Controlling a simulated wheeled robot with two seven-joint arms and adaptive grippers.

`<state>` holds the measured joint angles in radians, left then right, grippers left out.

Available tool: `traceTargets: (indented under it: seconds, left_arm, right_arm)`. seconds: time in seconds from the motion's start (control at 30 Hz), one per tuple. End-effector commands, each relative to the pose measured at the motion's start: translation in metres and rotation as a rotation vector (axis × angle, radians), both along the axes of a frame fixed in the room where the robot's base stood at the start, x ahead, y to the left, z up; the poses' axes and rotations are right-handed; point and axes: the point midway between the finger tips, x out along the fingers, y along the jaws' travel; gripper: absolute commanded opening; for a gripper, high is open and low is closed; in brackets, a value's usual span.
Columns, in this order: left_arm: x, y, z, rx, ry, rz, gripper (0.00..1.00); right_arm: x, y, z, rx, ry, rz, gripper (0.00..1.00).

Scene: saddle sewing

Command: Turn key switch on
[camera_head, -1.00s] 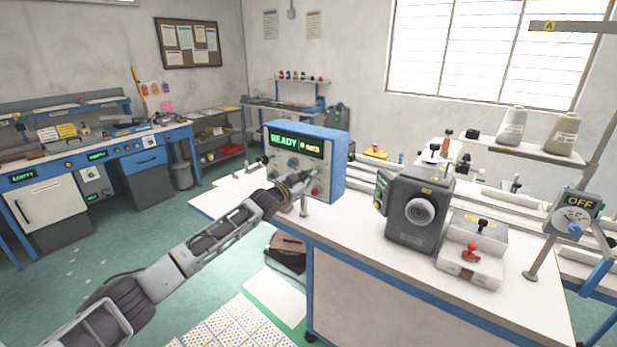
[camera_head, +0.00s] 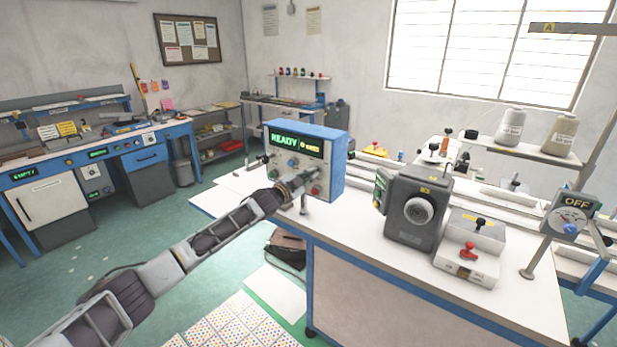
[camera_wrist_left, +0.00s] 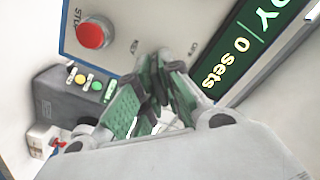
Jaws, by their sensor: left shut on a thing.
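A blue-framed control box (camera_head: 338,165) stands on the white workbench (camera_head: 345,235); its green display (camera_head: 296,143) reads READY. In the left wrist view the display (camera_wrist_left: 240,50) shows "0 Sets". My left gripper (camera_head: 311,177) reaches the front panel from the left, at the lower right of its face. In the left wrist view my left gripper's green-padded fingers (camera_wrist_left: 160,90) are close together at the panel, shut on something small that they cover. I take it to be the key of the key switch; its position is hidden. My right gripper is out of view.
A red stop button (camera_wrist_left: 92,34) sits on the same panel, near the fingers. A grey machine (camera_head: 420,210) and a box with a red knob (camera_head: 468,252) stand right on the bench. An OFF sign plate (camera_head: 572,212) is at the far right.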

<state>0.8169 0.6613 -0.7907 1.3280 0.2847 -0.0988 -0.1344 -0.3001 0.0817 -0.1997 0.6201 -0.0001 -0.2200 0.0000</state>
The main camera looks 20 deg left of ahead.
Motion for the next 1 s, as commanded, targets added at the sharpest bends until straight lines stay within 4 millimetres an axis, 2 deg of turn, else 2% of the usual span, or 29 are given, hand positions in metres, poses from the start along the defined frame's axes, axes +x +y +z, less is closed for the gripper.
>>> traceTargets:
  seconds: [0.03, 0.1, 0.13, 0.3, 0.73, 1.0]
  left_arm:
    - [-0.001, 0.000, -0.006, 0.003, 0.009, 0.002, 0.00]
    - [-0.001, 0.000, -0.006, 0.003, 0.009, 0.002, 0.00]
    - [-0.001, 0.000, -0.006, 0.002, 0.009, 0.001, 0.10]
    - [0.000, 0.001, -0.005, 0.002, 0.008, 0.001, 0.29]
    - [-0.002, 0.001, -0.002, -0.001, 0.002, 0.000, 0.29]
    - [-0.014, 0.005, -0.002, -0.002, 0.003, -0.001, 0.29]
  right_arm:
    - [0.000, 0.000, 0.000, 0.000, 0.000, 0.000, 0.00]
    - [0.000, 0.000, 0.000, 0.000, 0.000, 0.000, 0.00]
    - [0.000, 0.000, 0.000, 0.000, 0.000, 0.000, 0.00]
    - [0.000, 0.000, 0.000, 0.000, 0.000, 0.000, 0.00]
    - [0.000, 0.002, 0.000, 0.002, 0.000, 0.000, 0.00]
    - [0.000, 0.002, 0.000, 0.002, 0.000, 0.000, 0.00]
